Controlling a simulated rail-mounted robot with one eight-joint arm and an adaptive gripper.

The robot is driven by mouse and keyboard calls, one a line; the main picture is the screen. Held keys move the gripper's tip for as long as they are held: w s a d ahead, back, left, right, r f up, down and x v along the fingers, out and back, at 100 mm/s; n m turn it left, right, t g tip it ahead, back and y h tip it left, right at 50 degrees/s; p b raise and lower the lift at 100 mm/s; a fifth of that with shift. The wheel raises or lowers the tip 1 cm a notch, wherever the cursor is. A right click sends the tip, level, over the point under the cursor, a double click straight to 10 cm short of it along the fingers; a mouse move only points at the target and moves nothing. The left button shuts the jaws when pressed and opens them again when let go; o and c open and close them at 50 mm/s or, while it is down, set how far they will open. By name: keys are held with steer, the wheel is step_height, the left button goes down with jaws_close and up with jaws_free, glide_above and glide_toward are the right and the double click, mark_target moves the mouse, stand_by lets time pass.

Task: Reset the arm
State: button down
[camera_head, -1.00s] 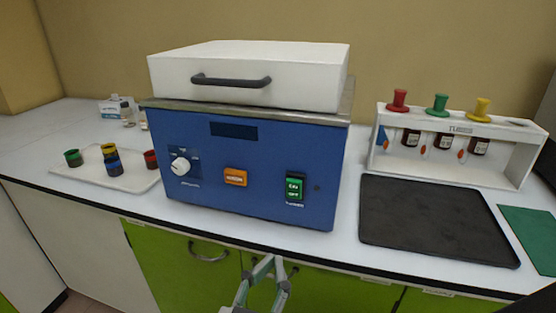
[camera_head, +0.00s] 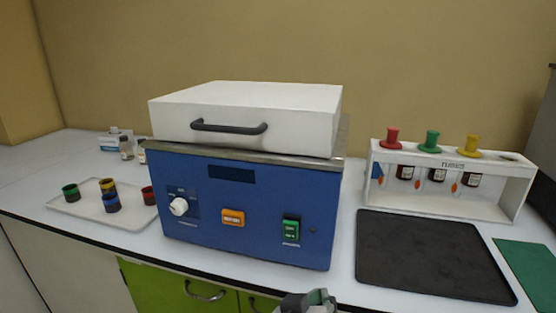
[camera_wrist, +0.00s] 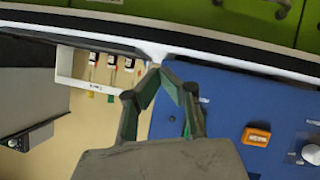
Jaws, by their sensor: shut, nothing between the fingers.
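My gripper shows at the bottom edge of the head view (camera_head: 308,300), only partly in frame, in front of the bench's front edge. In the wrist view my gripper (camera_wrist: 164,68) has its two fingers drawn together at the tips, with nothing held between them. The blue heating unit (camera_head: 245,205) with a white lid (camera_head: 245,120) stands behind it on the bench. The lid is shut and has a dark handle. The unit's blue front (camera_wrist: 225,110) also shows in the wrist view, beside and beyond the fingers.
A white rack (camera_head: 510,185) with several bottles and red, green and yellow stoppers stands at right, behind a black mat (camera_head: 432,258). A green mat (camera_head: 530,262) lies further right. A white tray (camera_head: 75,208) with several coloured cups is at left. Small bottles (camera_head: 126,147) stand behind it.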

steer(key=s+d+r+g+y+p, duration=0.1)
steer(key=d+r+g+y+p, duration=0.3)
steer(key=d+r, duration=0.3)
steer(key=shift+s+d+n+y+p, duration=0.35)
steer(key=shift+d+y+p, duration=0.5)
steer(key=shift+d, duration=2.05)
